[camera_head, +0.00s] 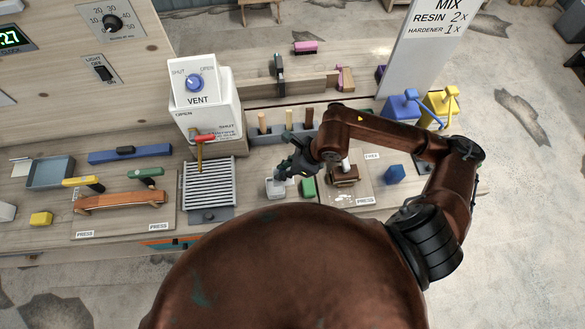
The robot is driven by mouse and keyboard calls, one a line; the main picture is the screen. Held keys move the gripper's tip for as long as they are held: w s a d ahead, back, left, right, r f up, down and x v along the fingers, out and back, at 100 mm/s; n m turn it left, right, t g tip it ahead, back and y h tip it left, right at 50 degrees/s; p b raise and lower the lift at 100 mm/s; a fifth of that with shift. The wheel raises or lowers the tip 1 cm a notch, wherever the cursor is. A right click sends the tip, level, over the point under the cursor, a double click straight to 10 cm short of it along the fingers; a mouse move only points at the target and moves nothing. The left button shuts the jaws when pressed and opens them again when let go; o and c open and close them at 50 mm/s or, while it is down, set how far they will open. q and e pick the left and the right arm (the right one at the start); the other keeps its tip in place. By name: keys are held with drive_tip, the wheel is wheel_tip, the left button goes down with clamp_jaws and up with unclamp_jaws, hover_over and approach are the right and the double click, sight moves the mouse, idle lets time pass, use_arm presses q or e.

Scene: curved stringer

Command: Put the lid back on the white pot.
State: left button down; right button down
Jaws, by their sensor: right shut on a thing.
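The small white pot (275,188) stands on the bench right of the slatted grey rack, beside a green block. My right gripper (286,172) reaches in from the right and is just above the pot, its fingers pointing down and left. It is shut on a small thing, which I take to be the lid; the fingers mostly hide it. I cannot tell whether the lid touches the pot's rim. My left gripper is not in view.
A green block (308,187) stands close right of the pot. A grey holder (262,139) with upright handles stands behind. A blue block (394,174) is farther right.

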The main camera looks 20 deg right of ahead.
drive_tip(key=shift+w+a+r, duration=0.15)
drive_tip(key=shift+w+a, duration=0.05)
drive_tip(key=shift+a, duration=0.4)
drive_tip(key=shift+w+a+r, duration=0.15)
drive_tip(key=shift+a, duration=0.45)
drive_tip(key=shift+a+f, duration=0.1)
drive_tip(key=shift+a, duration=0.15)
drive_tip(key=shift+f+b, duration=0.85)
drive_tip(key=shift+f, duration=1)
drive_tip(key=shift+w+f+b, duration=0.1)
drive_tip(key=shift+f+b, duration=0.6)
drive_tip(key=shift+f, duration=0.15)
drive_tip(key=shift+f+b, duration=0.4)
drive_tip(key=shift+f, duration=0.05)
drive_tip(key=shift+b, duration=0.35)
drive_tip(key=shift+f+b, duration=0.15)
drive_tip(key=shift+b, duration=0.4)
